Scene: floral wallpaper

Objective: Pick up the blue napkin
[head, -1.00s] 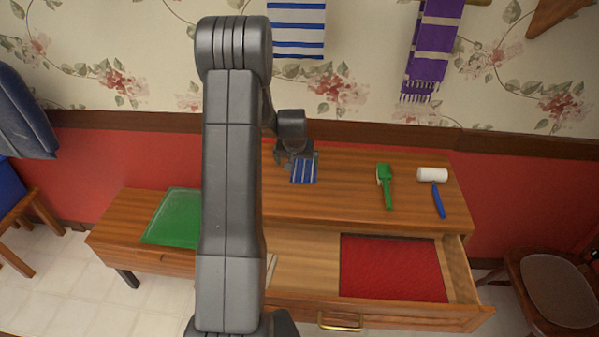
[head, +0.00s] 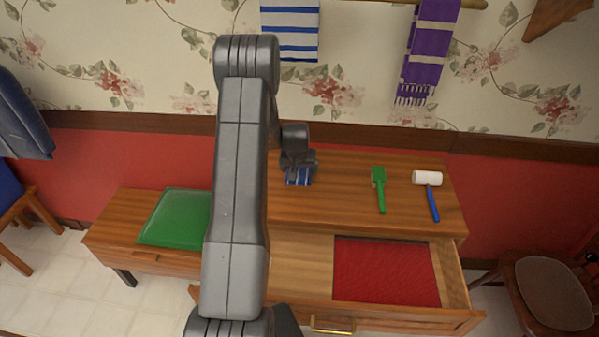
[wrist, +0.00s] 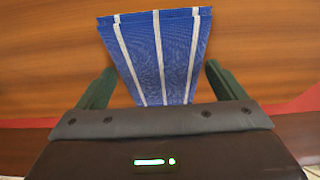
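The blue napkin (head: 298,180) has white stripes and lies on the wooden dresser top (head: 340,205). In the wrist view the napkin (wrist: 158,55) runs from the top edge down between the fingers, and its near end is hidden behind the gripper body. My gripper (head: 298,163) is over the back part of the napkin in the head view. In the wrist view my gripper (wrist: 160,88) is open, with one dark green finger on each side of the napkin and a gap to it on both sides.
A green brush-like tool (head: 380,190) and a white-headed mallet with a blue handle (head: 428,180) lie to the right. An open drawer (head: 300,270) with a red lining or cloth (head: 385,272) juts out in front. A green mat (head: 175,218) lies on the lower left surface.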

